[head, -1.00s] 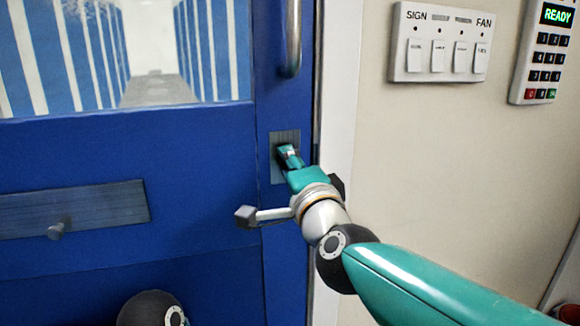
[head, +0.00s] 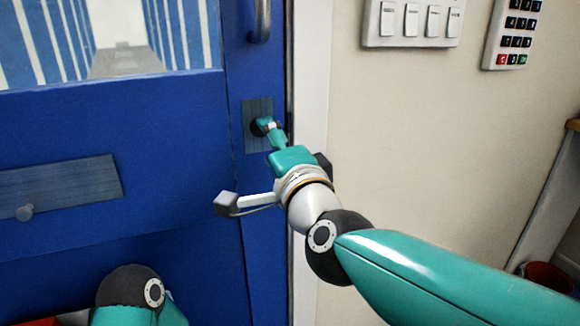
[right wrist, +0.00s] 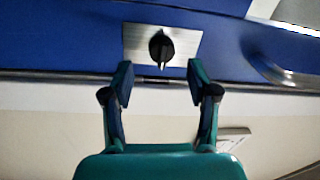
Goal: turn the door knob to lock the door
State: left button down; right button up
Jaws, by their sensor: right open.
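The blue door (head: 120,130) fills the left of the head view, and its edge meets a pale frame. A metal plate (head: 258,108) is on the door's edge strip below a handle. In the right wrist view the black knob (right wrist: 161,47) stands in the middle of the plate (right wrist: 190,42), its pale pointer mark toward the bottom of the picture. My right gripper (head: 268,127) is at the plate and hides much of the knob in the head view. In the right wrist view the gripper (right wrist: 160,75) is open, its fingertips apart just short of the knob. My left gripper is not shown.
A curved door handle (head: 260,22) is above the plate. A grey panel with a small peg (head: 60,187) is on the door at left. A switch panel (head: 412,22) and a keypad (head: 515,30) are on the wall. A red container (head: 548,277) is at lower right.

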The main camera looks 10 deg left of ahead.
jog(key=v, duration=0.8)
jog(key=shift+d, duration=0.2)
jog(key=shift+s, duration=0.15)
